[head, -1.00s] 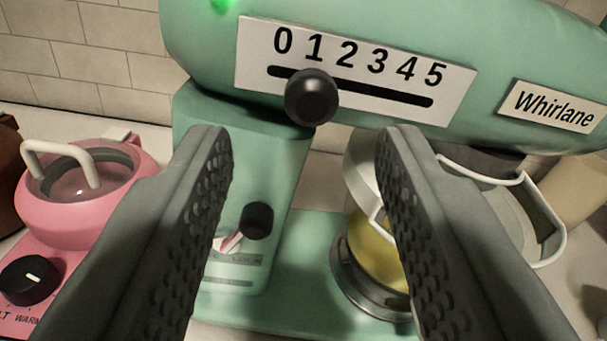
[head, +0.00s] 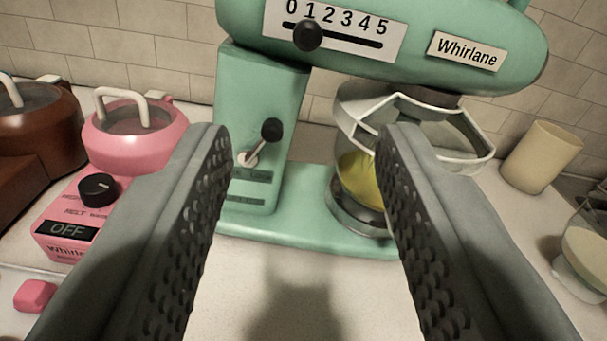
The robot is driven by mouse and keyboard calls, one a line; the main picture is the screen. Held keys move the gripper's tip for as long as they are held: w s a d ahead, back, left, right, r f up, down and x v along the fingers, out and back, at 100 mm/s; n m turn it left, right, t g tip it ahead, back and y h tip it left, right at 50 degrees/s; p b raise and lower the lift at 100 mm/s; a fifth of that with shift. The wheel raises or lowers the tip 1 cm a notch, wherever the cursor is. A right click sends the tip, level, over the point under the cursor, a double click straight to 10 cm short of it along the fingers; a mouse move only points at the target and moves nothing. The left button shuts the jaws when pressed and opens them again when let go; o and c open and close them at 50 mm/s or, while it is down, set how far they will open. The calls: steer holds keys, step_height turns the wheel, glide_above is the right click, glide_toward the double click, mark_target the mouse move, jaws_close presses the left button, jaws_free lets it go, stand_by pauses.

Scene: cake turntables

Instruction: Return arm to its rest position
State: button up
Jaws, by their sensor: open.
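My gripper (head: 303,135) is open and empty, its two grey fingers with dimpled pads spread wide in the head view. It is in front of a mint green stand mixer (head: 262,95) and appears apart from it. The mixer's black speed knob (head: 308,36) sits near the left end of its slot, around 0 to 1. A black-tipped lever (head: 271,130) is on the mixer's column. A clear bowl (head: 350,175) with yellow contents stands under the mixer head, partly hidden by the right finger.
A pink melting pot (head: 135,140) with a black dial and an OFF display stands left, beside a brown one (head: 45,135). A pink block (head: 35,296) lies front left. A cream cup (head: 541,157) and a glass bowl (head: 585,250) are right. The counter before the mixer is clear.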

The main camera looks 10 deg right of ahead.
stand_by(0.4)
steer(key=s+f+m, duration=0.1)
steer(key=s+f, duration=0.2)
steer(key=s, duration=0.6)
steer(key=s+f+m, duration=0.1)
steer(key=s+f, duration=0.2)
steer(key=s, duration=0.7)
steer(key=shift+s+f+g, duration=0.25)
steer(key=shift+s+g, duration=0.05)
stand_by(2.4)
steer(key=n, duration=0.2)
glide_toward(307, 38)
steer(key=w, duration=1)
steer(key=shift+f, duration=0.25)
